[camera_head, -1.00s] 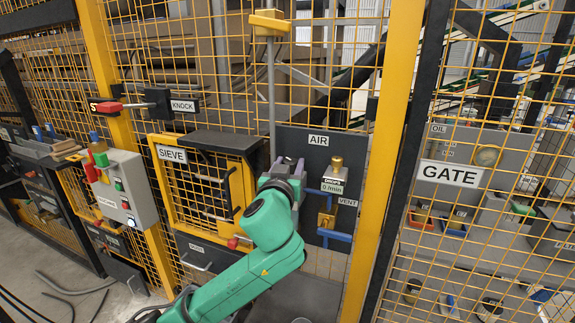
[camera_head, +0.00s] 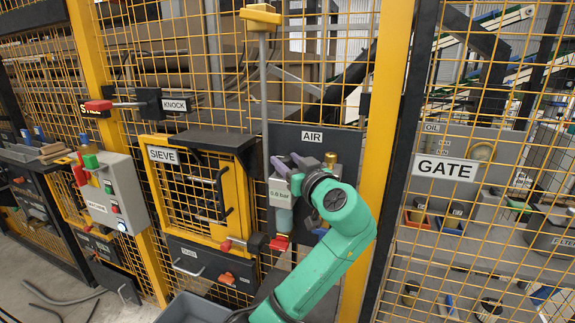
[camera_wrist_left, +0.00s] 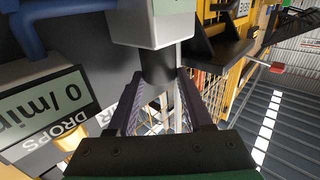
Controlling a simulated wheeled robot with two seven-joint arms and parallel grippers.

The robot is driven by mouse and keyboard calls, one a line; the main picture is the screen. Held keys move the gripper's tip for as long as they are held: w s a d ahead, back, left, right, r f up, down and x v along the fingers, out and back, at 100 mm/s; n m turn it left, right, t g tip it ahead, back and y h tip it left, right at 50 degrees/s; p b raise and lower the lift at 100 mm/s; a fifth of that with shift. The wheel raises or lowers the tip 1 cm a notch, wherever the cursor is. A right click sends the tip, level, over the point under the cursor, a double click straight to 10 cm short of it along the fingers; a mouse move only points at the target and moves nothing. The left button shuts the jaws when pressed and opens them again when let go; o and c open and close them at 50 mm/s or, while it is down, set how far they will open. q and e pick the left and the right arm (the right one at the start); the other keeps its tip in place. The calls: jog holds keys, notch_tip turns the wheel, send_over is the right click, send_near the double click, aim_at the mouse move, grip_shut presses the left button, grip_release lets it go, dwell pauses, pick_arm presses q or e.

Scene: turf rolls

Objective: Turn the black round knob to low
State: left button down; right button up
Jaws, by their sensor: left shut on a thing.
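The black round knob (camera_wrist_left: 158,66) sticks out of a light grey box with a display (camera_wrist_left: 158,22) in the left wrist view. My left gripper's two purple-grey fingers (camera_wrist_left: 162,103) stand on either side of the knob and are shut on it. In the head view my left gripper (camera_head: 290,165) is at the AIR panel (camera_head: 345,145), by the top of the box reading 5.8 bar (camera_head: 281,194). There the gripper hides the knob. I cannot read a low mark in either view. My right gripper is not in view.
The DROPS display (camera_wrist_left: 48,105) and a blue pipe (camera_wrist_left: 25,28) are close beside the gripper in the wrist view. The SIEVE door (camera_head: 200,195) is left of the box. A yellow post (camera_head: 387,130) and the GATE sign (camera_head: 446,168) stand right.

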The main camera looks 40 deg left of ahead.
pick_arm(q)
jog(key=shift+a+f, duration=0.1)
jog(key=shift+f, duration=0.1)
jog(key=c, duration=0.6)
grip_release()
jog(key=o, duration=0.3)
jog(key=shift+w+a, duration=0.1)
jog(key=shift+a, duration=0.15)
jog(key=shift+d, duration=0.2)
